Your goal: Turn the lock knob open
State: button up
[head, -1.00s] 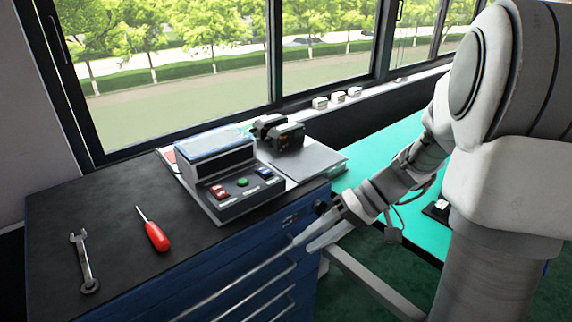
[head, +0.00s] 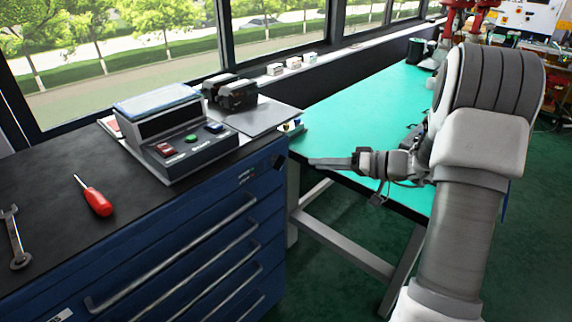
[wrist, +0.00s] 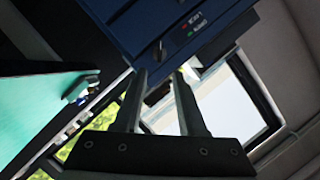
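The lock knob (head: 279,161) is a small dark knob at the upper right corner of the blue drawer cabinet's front (head: 215,215). In the wrist view the knob (wrist: 160,50) shows on the blue face beside a small panel with a red and a green mark (wrist: 193,27). Its turned position is too small to tell. My gripper (head: 312,162) is just right of the knob in the head view, apart from it. In the wrist view my gripper (wrist: 160,76) has its two fingers spread with nothing held, and the knob lies beyond the gap between the tips.
A control box with coloured buttons (head: 182,151) stands on the black cabinet top, with a red screwdriver (head: 97,201) and a wrench (head: 18,240) to its left. Drawer handles (head: 175,255) stick out from the front. A green-topped table (head: 350,105) stands behind my arm.

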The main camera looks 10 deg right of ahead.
aim_at(284, 162)
jog(key=x, duration=1.1)
jog(key=shift+b, duration=0.3)
jog(key=shift+s, duration=0.1)
grip_shut()
